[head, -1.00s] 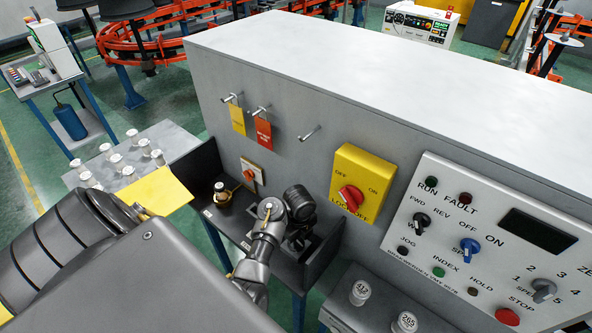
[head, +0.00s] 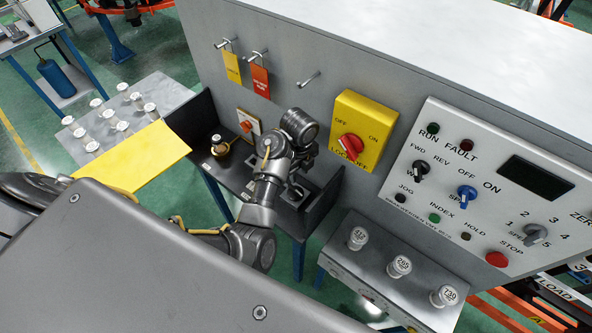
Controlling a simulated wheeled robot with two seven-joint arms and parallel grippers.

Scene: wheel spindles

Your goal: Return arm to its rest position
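My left arm rises from the bottom of the head view and bends over a dark open-topped shelf box (head: 190,128) fixed to the grey cabinet. Its wrist and rounded black links stand in front of the cabinet wall. My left gripper (head: 293,192) points down at the right part of the box, low over its floor. The fingers are small and dark there, so I cannot tell whether they are open or hold anything. My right gripper is not in view.
Several white cylinders stand on a grey table (head: 165,92). A lockout switch (head: 350,146), control panel (head: 480,185) and ledge with labelled cylinders (head: 400,266) are right.

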